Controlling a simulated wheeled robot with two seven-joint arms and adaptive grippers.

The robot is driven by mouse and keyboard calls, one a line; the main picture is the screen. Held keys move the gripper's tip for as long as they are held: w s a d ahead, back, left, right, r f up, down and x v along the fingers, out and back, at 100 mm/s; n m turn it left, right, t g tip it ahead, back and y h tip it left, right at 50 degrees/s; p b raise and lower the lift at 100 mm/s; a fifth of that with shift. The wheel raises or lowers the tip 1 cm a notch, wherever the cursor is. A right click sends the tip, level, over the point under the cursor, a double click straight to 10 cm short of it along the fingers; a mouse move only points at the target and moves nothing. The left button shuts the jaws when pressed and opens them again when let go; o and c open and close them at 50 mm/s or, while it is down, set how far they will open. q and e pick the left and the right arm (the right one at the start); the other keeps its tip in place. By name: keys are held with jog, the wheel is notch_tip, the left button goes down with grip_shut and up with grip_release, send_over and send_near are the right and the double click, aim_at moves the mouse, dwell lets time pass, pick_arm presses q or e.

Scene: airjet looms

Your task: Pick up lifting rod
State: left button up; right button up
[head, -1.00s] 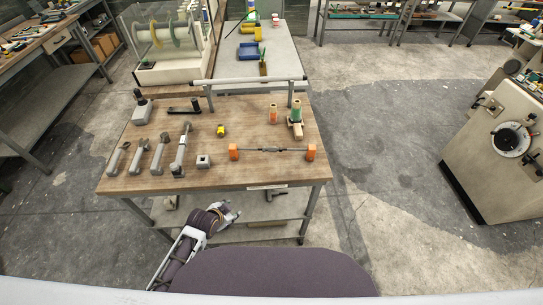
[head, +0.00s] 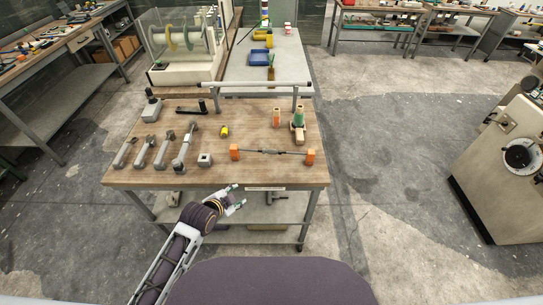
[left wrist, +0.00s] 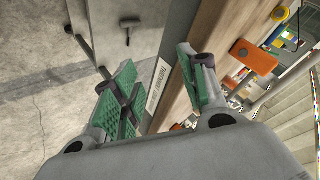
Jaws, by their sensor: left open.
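A thin dark rod with a thicker middle (head: 270,152), which looks like the lifting rod, lies across two orange blocks near the front right of the wooden table. The left block (head: 235,152) and right block (head: 311,156) hold its ends. My left gripper (head: 237,199) is open and empty, just off the table's front edge and nearer me than the rod. In the left wrist view its green-padded fingers (left wrist: 160,88) stand apart with the table edge between and behind them. An orange block (left wrist: 254,57) shows right of the fingers. My right gripper is not in view.
The wooden table (head: 225,172) also holds several grey metal tools at left, a small yellow part (head: 225,131), a grey square block (head: 205,160) and a green-topped wooden part (head: 298,125). A raised bar (head: 255,84) spans its back. Floor right of the table is clear.

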aim_at(271, 153)
pick_arm(q)
jog(key=w+d+r+m+t+h, duration=0.1)
jog(key=w+d+r+m+h, duration=0.1)
jog(key=d+r+m, duration=0.1)
jog(key=w+d+r+m+t+h, duration=0.1)
jog(key=w+d+r+m+t, duration=0.1)
jog(key=r+m, duration=0.4)
jog(key=shift+w+d+r+m+t+h, duration=0.3)
jog(key=shift+w+d+r+h, duration=0.1)
jog(key=shift+w+d+r, duration=0.5)
jog(key=shift+d, duration=0.15)
jog(key=shift+x, duration=4.2)
jog(key=shift+d, duration=0.1)
jog(key=shift+s+f+p+x, duration=0.15)
jog(key=shift+p+x, duration=0.1)
jog(key=shift+x, duration=0.5)
jog(key=shift+s+f+p+x, duration=0.1)
jog(key=shift+p+x, duration=0.15)
jog(key=shift+x, duration=1.65)
jog(key=shift+d, duration=0.1)
